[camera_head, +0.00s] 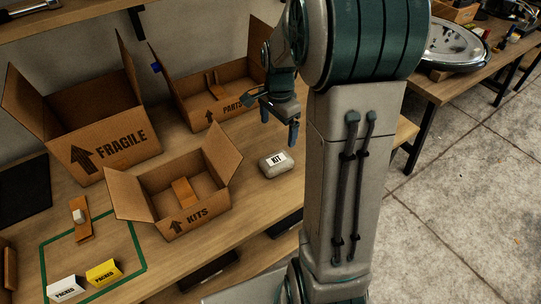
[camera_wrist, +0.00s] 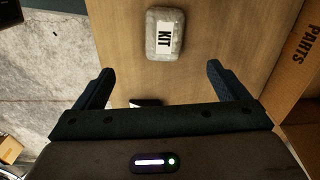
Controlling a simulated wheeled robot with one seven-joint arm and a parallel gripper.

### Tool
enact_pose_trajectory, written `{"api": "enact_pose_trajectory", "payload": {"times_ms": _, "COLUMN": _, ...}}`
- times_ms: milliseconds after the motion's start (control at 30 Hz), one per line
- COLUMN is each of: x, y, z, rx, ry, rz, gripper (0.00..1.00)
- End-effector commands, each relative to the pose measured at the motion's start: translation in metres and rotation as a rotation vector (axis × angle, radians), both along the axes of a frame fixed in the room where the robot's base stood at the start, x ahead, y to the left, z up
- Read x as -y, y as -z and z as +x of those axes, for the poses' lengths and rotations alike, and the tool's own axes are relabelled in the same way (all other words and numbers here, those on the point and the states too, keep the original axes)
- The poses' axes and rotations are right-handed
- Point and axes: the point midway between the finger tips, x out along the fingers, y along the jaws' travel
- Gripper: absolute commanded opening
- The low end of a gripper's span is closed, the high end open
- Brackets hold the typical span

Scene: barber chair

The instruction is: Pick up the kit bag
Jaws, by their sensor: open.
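The kit bag (camera_head: 276,163) is a small grey pouch with a white label reading KIT. It lies on the wooden table, right of the box marked KITS, and shows at the top middle of the wrist view (camera_wrist: 165,34). My gripper (camera_head: 279,120) is above the table near the bag, with its fingers apart and nothing between them. In the wrist view the two dark fingers (camera_wrist: 158,80) stand wide, and the bag lies beyond their tips, roughly between their lines. The bag is fully visible in both views.
The open KITS box (camera_head: 197,221) holds a brown piece. The open PARTS box (camera_head: 228,110) stands behind my gripper and the FRAGILE box (camera_head: 115,150) at the back left. Two small cards, white (camera_head: 65,289) and yellow (camera_head: 103,272), stand by a green outline. Bare tabletop surrounds the bag.

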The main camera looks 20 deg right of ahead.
Motion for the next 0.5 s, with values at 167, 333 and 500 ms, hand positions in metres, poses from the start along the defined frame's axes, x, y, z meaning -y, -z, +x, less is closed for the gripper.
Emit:
{"api": "enact_pose_trajectory", "payload": {"times_ms": 167, "x": 0.013, "y": 0.022, "z": 0.013, "rx": -0.021, "ry": 0.122, "rz": 0.008, "gripper": 0.94}}
{"api": "enact_pose_trajectory", "payload": {"times_ms": 333, "x": 0.014, "y": 0.045, "z": 0.014, "rx": -0.029, "ry": 0.143, "rz": 0.009, "gripper": 0.94}}
{"api": "enact_pose_trajectory", "payload": {"times_ms": 500, "x": 0.014, "y": 0.079, "z": 0.013, "rx": -0.028, "ry": 0.142, "rz": 0.009, "gripper": 0.94}}
